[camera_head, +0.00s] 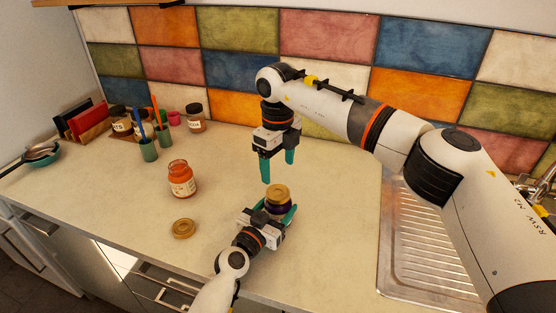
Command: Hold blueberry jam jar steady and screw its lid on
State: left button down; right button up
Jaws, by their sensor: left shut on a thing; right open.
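The blueberry jam jar (278,208) is a dark purple jar standing upright on the counter. A gold lid (278,193) sits on its top; I cannot tell whether it is threaded on. My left gripper (279,212) is shut around the jar's body from the front, its teal fingers on either side. The fingers and gripper body hide much of the jar. My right gripper (278,170) hangs above the jar, pointing down, with its teal fingers open and empty. Its fingertips are apart from the lid, a little above and behind it.
An open jar of orange-red jam (182,180) stands to the left, with a loose gold lid (184,228) in front of it. Green cups with brushes (149,149) and several small jars (196,118) stand at the back left. A metal sink (425,255) lies at the right.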

aim_at(278, 192)
jog(key=n, duration=0.4)
jog(key=shift+r, duration=0.15)
jog(key=n, duration=0.4)
jog(key=shift+r+n, duration=0.15)
jog(key=shift+n, duration=0.15)
jog(key=shift+f, duration=4)
